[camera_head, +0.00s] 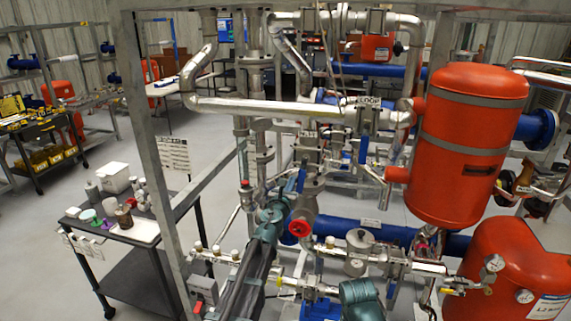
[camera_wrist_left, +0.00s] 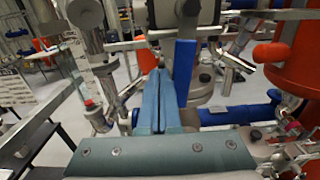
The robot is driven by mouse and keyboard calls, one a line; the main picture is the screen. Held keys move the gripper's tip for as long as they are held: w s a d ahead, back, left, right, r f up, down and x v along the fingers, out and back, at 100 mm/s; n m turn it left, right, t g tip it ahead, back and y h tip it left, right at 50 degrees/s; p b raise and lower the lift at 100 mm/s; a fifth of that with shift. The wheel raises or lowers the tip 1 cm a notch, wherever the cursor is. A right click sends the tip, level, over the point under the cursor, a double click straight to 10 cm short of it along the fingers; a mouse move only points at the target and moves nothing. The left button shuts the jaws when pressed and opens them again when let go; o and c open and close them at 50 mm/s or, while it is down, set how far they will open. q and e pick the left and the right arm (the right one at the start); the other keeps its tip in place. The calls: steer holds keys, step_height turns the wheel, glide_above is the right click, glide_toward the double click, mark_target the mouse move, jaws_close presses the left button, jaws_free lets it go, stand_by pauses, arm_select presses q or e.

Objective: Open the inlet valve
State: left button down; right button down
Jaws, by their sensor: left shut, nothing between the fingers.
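My left gripper (camera_head: 292,184) reaches up from the bottom of the head view into the pipework. Its two blue fingers are shut with nothing between them, as the left wrist view (camera_wrist_left: 160,74) also shows. A blue lever handle (camera_wrist_left: 185,72) hangs upright just right of the fingertips in the left wrist view. A blue lever (camera_head: 301,180) shows beside the fingertips in the head view; whether they touch it I cannot tell. Another blue lever (camera_head: 363,149) hangs under a tagged valve (camera_head: 368,115) further right. No label tells me which one is the inlet valve.
A red handwheel (camera_head: 300,228) sits close right of my left gripper. Silver pipes (camera_head: 280,107) and a grey frame post (camera_head: 145,120) crowd the space. A large red tank (camera_head: 465,140) stands right. A dark cart (camera_head: 140,265) with small items stands left, with open floor beyond.

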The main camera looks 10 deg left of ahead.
arm_select(q)
steer(key=shift+s+a, duration=0.1)
steer(key=s+a, duration=0.1)
steer(key=s, duration=0.8)
steer(key=shift+s+a, duration=0.35)
steer(key=shift+s, duration=0.05)
stand_by(0.4)
steer(key=shift+f, duration=0.1)
